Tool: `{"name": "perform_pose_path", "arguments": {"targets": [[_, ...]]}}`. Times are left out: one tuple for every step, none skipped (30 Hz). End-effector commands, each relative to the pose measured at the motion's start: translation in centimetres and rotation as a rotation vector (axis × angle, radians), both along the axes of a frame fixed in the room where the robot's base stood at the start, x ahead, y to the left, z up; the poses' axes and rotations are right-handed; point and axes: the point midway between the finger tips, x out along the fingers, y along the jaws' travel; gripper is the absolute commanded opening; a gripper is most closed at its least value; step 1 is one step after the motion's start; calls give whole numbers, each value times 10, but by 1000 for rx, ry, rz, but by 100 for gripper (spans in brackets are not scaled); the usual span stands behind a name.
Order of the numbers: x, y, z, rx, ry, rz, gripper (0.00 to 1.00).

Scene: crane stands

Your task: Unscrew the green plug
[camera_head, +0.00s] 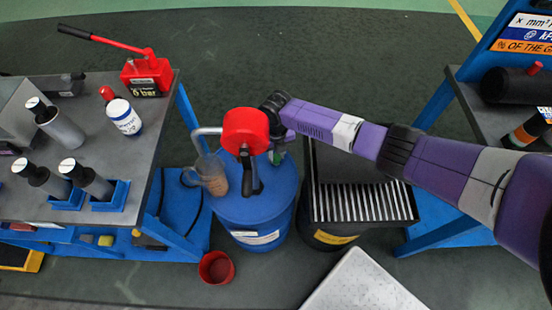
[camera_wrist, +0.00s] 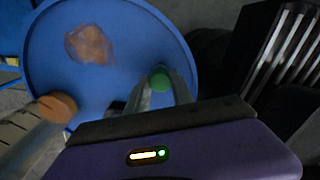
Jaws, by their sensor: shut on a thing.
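The green plug (camera_wrist: 160,79) shows in the wrist view over the blue drum's lid (camera_wrist: 110,15), between my two fingers. My gripper (camera_wrist: 158,88) is shut on the plug, with a finger on either side of it. In the head view my gripper (camera_head: 277,155) reaches down at the right edge of the blue drum (camera_head: 262,222), beside the red pump head (camera_head: 245,130). The plug is mostly hidden there by my gripper. I cannot tell whether its thread is still engaged.
A clear jug (camera_head: 211,176) with brownish contents is at the drum's left side. A dark drum with a grated top (camera_head: 365,203) stands close on the right. A red bucket (camera_head: 216,267) is on the floor in front. A workbench (camera_head: 100,215) stands left.

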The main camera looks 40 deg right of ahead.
Motion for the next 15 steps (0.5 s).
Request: {"name": "perform_pose_path", "arguments": {"targets": [[1,0,1,0,-2,0,0],[1,0,1,0,-2,-1,0],[1,0,1,0,-2,0,0],[1,0,1,0,-2,5,0],[1,0,1,0,-2,16,0],[1,0,1,0,-2,43,0],[1,0,1,0,-2,71,0],[1,0,1,-1,-2,106,0],[1,0,0,-1,-2,160,0],[1,-1,1,-1,-2,200,0],[1,-1,1,-1,-3,240,0],[1,-1,0,-1,-3,292,0],[1,-1,0,-2,-1,327,0],[1,-1,0,-2,-1,358,0],[1,-1,0,-1,-2,393,0]]}}
